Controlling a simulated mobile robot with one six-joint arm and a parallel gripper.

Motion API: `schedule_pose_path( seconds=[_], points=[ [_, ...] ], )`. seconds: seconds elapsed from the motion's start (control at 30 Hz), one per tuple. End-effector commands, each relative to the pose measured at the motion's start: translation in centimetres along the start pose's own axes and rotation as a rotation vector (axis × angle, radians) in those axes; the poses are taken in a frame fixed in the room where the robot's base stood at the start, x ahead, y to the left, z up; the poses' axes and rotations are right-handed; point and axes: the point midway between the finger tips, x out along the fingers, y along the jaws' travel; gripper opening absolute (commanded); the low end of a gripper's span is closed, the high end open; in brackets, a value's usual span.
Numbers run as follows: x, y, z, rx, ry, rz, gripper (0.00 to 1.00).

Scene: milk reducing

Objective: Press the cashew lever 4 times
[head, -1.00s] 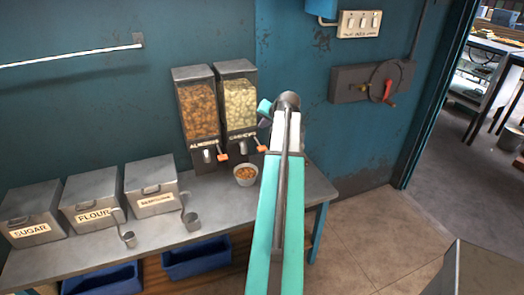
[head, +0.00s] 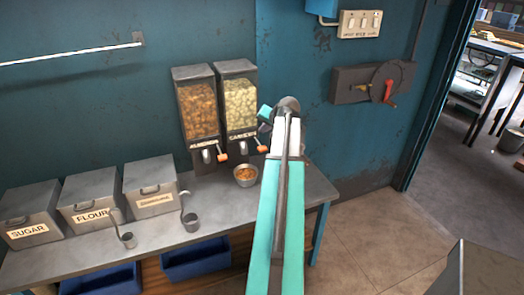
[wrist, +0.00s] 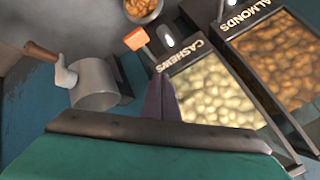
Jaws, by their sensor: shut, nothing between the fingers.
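The cashew dispenser (head: 240,100) is a clear-fronted box of pale nuts on the right of the pair, against the wall. Its orange-tipped lever (head: 262,149) sticks out at the lower front, and also shows in the wrist view (wrist: 136,39). My gripper (wrist: 158,82) is shut and empty in the wrist view. Its dark fingers overlap the edge of the cashew dispenser, below the lever in the picture and apart from it. In the head view my arm hides most of the gripper. A bowl (head: 246,182) with brown nuts stands on the counter in front of the dispensers.
The almond dispenser (head: 198,105), with its own orange-tipped lever (head: 222,157), stands directly left. A metal vessel with a wooden handle (wrist: 95,84) is left of my gripper in the wrist view. Metal bins, including flour (head: 90,205), and scoops (head: 191,222) occupy the counter's left.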

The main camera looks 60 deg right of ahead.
Motion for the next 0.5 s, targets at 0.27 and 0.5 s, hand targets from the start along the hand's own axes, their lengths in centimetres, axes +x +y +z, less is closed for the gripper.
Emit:
schedule_pose_path(
  seconds=[0.27, 0.5],
  points=[
    [2.1, 1.6, 1.6, -0.001, -0.001, 0.0, 0.0],
    [3.5, 2.6, 2.6, 0.0, 0.0, 0.0, 0.0]
  ],
)
